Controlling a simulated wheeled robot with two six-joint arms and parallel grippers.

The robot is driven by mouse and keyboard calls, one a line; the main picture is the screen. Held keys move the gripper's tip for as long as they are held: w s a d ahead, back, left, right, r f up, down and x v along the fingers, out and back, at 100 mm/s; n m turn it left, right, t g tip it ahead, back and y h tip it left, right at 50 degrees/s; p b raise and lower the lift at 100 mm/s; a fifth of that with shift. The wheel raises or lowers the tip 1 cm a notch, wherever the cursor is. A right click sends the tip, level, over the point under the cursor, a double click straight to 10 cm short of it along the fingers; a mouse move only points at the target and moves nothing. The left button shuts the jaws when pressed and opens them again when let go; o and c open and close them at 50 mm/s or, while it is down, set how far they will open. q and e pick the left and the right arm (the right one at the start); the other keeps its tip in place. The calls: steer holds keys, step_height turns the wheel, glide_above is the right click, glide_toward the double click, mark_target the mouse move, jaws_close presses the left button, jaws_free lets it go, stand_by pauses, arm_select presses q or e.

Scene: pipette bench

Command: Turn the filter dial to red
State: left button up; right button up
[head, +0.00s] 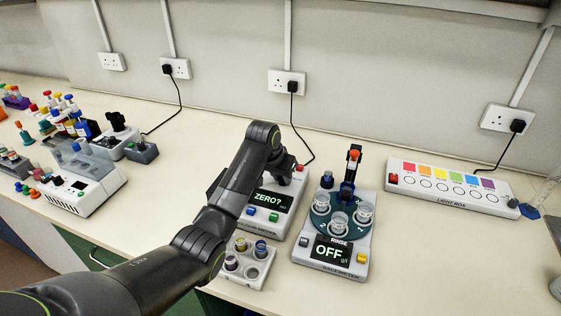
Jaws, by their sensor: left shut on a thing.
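A white instrument (262,229) in the middle of the bench has a dark screen reading "ZERO?" and a blue and a green button. My left arm comes in from the lower left and bends down over its back part. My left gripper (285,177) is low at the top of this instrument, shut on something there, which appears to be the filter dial. The dial itself is hidden behind the gripper and wrist, so its colour setting cannot be read. A small red part shows just right of the gripper. My right gripper is not in view.
A rinse unit (333,271) reading "OFF", with cups on a round carousel, stands close on the right. A rack of vials (246,272) sits in front. A light box (450,201) with colour patches lies farther right. Other devices crowd the left; bench between is clear.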

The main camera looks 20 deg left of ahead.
arm_select(q)
steer(key=n+p, duration=0.1)
steer(key=n+y+p, duration=0.1)
steer(key=n+p, duration=0.2)
steer(key=p, duration=0.1)
steer(key=shift+d+r+n+y, duration=0.25)
steer(key=shift+r+n+y, duration=0.05)
steer(key=shift+y, duration=0.1)
steer(key=shift+f+n+y+p, duration=0.1)
steer(key=shift+n+y+p, duration=0.35)
steer(key=shift+n, duration=0.35)
steer(key=shift+w+d+f+n+y+p, duration=0.1)
steer(key=shift+n+y+p, duration=0.35)
steer(key=shift+n, duration=0.65)
steer(key=o, duration=1)
steer(key=shift+f, duration=0.1)
